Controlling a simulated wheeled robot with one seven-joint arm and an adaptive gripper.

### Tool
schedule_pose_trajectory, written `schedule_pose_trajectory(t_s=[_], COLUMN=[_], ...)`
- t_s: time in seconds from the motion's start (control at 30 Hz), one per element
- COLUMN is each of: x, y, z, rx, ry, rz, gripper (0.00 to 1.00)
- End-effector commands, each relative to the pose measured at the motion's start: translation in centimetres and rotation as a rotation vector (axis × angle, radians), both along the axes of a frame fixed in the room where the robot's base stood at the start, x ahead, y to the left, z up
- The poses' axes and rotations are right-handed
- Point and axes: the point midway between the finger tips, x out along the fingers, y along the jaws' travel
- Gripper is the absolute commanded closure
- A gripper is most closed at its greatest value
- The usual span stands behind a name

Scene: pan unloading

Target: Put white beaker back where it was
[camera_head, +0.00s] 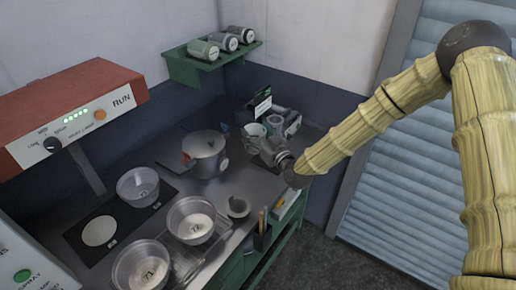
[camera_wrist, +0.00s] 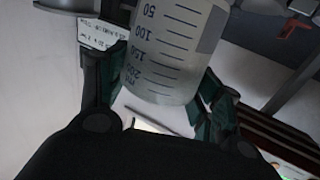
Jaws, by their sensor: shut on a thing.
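The white beaker (camera_wrist: 165,50) fills the upper middle of the wrist view. It is translucent, with printed marks from 50 to 200. My gripper (camera_wrist: 158,88) has its green fingers on either side of it and is shut on it. In the head view the beaker (camera_head: 253,131) shows as a small pale vessel by my gripper (camera_head: 262,146), over the back right of the bench. The arm partly hides the bench there, and I cannot tell whether the beaker touches it.
A small sign (camera_head: 263,104) is behind the gripper. A green shelf (camera_head: 197,68) holds three jars. A red-topped panel (camera_head: 72,106) overhangs the left.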

Motion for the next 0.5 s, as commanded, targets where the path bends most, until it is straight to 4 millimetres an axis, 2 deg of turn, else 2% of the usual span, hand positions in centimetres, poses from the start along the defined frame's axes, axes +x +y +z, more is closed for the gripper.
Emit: schedule_pose_trajectory(t_s=[0.03,0.27,0.5], x=[0.0,-0.3,0.0], y=[0.0,-0.6,-0.5], z=[-1.0,-2.5,-5.0], rx=[-0.001,0.001,0.0], ry=[0.001,-0.003,0.0], rz=[0.0,-0.008,-0.007], gripper=[0.63,0.63,0.63])
